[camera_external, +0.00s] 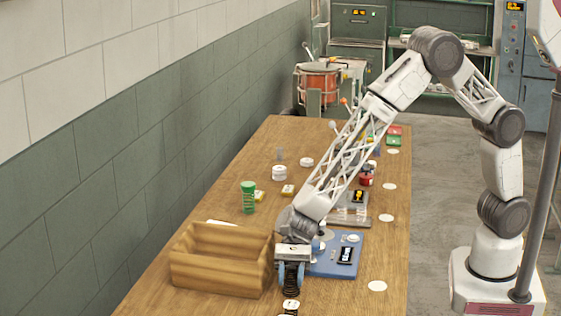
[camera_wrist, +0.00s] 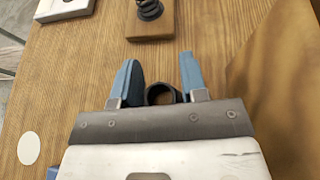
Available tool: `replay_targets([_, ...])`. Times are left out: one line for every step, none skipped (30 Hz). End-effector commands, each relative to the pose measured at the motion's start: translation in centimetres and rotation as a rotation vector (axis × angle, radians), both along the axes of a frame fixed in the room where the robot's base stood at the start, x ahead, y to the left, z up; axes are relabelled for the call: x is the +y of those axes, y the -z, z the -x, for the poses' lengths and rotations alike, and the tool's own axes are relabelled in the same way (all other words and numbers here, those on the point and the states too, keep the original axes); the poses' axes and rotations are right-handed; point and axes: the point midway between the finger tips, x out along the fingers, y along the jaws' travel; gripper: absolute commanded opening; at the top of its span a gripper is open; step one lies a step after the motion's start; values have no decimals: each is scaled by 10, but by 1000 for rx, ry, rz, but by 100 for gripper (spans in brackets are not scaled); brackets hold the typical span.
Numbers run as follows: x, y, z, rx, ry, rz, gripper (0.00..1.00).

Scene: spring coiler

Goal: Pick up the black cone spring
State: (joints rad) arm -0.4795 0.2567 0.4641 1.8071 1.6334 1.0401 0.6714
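My gripper (camera_external: 291,284) is low over the near end of the table, and its blue fingers are apart. In the wrist view, my gripper (camera_wrist: 160,76) has a dark ring-shaped piece (camera_wrist: 161,94) between its fingers, with gaps on both sides. I cannot tell whether that piece is a spring or how high it stands. A black coiled spring (camera_wrist: 150,9) rests on a small wooden block (camera_wrist: 150,27) beyond the fingertips, cut off by the top edge. It looks like the cone spring, but its full shape is not visible.
A wooden crate (camera_external: 222,283) stands close on the left of my gripper; its wall (camera_wrist: 275,85) fills the right of the wrist view. A blue tray (camera_external: 325,268) with small parts is on the right. A green container (camera_external: 248,197) stands farther back. A white disc (camera_external: 377,286) lies at the right.

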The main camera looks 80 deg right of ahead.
Motion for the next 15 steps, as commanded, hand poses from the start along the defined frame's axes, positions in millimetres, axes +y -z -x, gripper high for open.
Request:
replay_targets([0,0,0,0,0,0,32])
replay_targets([0,0,0,0,0,0,27])
replay_targets([0,0,0,0,0,0,21])
replay_targets([0,0,0,0,0,0,16])
replay_targets([0,0,0,0,0,0,12])
replay_targets([0,0,0,0,0,0,11])
replay_targets([0,0,0,0,0,0,11])
replay_targets([0,0,0,0,0,0,11])
replay_targets([0,0,0,0,0,0,11])
replay_targets([0,0,0,0,0,0,11])
replay_targets([0,0,0,0,0,0,11])
replay_targets([0,0,0,0,0,0,11])
replay_targets([0,-1,0,0,0,0,11])
replay_targets([0,-1,0,0,0,0,11])
replay_targets([0,-2,0,0,0,0,11])
